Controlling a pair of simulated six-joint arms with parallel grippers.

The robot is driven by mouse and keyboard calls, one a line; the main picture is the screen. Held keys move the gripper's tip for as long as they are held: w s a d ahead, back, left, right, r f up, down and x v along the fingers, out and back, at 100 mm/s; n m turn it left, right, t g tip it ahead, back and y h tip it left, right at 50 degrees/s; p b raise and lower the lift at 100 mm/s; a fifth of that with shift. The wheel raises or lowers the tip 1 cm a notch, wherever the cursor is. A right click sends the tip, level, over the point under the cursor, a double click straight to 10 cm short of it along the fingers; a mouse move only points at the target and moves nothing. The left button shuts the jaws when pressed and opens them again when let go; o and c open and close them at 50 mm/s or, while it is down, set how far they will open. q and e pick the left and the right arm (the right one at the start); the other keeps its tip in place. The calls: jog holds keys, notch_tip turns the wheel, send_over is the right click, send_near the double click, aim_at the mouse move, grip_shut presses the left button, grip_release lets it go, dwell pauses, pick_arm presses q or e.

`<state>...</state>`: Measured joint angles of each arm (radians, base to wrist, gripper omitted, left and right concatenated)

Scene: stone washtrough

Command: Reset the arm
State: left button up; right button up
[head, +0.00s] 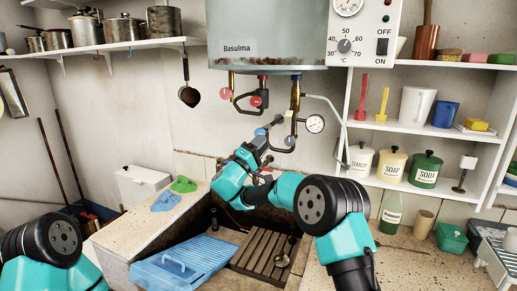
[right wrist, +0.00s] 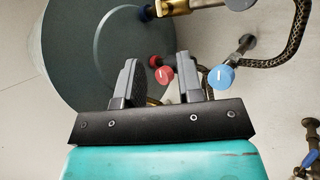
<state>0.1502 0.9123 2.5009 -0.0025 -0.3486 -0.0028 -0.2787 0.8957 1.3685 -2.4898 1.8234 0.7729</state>
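My right arm (head: 285,190) reaches over the stone trough toward the water heater's pipes. My right gripper (head: 258,146) is below the heater (head: 265,40), close to the blue valve knob (head: 260,132). In the right wrist view the two grey fingers of the right gripper (right wrist: 156,60) stand apart with nothing held between them. A red knob (right wrist: 164,75) shows in the gap, beyond the fingers, and a blue knob (right wrist: 221,77) is to the right of them. My left arm (head: 50,245) shows at the lower left; its gripper is outside the view.
The trough rim (head: 130,235) has a blue cloth (head: 166,201) and a green cloth (head: 184,184). A blue washboard-like tray (head: 185,262) leans at the front. A pressure gauge (head: 315,124) and a hose are right of the pipes. Shelves with jars (head: 393,164) stand at right.

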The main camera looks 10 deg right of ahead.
jog(key=shift+s+a+f, duration=0.35)
jog(key=shift+a+f, duration=0.05)
jog(key=shift+a, duration=0.1)
